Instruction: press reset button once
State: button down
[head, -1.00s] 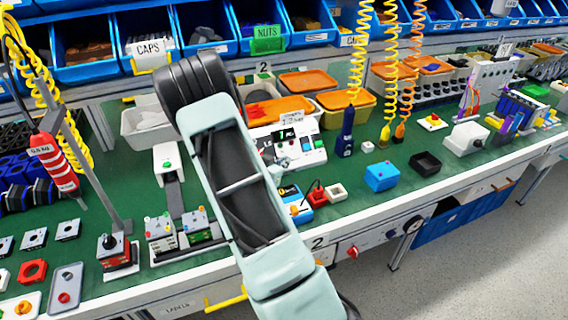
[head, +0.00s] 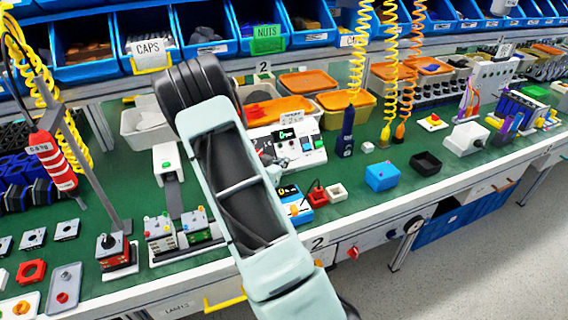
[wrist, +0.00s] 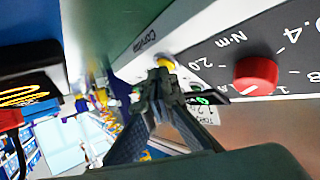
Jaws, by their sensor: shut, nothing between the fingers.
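My gripper (wrist: 160,88) is shut and empty in the wrist view. Its fingertips are right by a small yellow button (wrist: 165,62) on a pale panel; I cannot tell whether they touch. No legible label marks this or any other button as the reset button. In the head view a white control box (head: 312,158) stands on the bench with a small dark display (head: 287,134) and several coloured buttons. My arm covers its left part, and the fingertips are hard to make out there.
A red knob (wrist: 256,75) sits on a panel marked Nm, right of my gripper. A blue box (head: 382,177) and a black tray (head: 425,163) lie right of the control box. Orange-lidded bins (head: 307,82) stand behind it. Coiled cables hang above the bench.

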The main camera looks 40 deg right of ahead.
jog(key=shift+s, duration=0.1)
dwell(0.8)
jog(key=shift+s+a+r, duration=0.1)
jog(key=shift+s+r, duration=0.25)
jog(key=shift+s, duration=0.05)
jog(key=shift+s+a+r+p, duration=0.25)
jog(key=shift+s+r+p, duration=0.4)
jog(key=shift+s+r, duration=0.25)
jog(key=shift+s+a+r+p, duration=0.2)
jog(key=shift+s+r+p, duration=0.4)
jog(key=shift+s+r, duration=0.3)
jog(key=shift+w, duration=0.15)
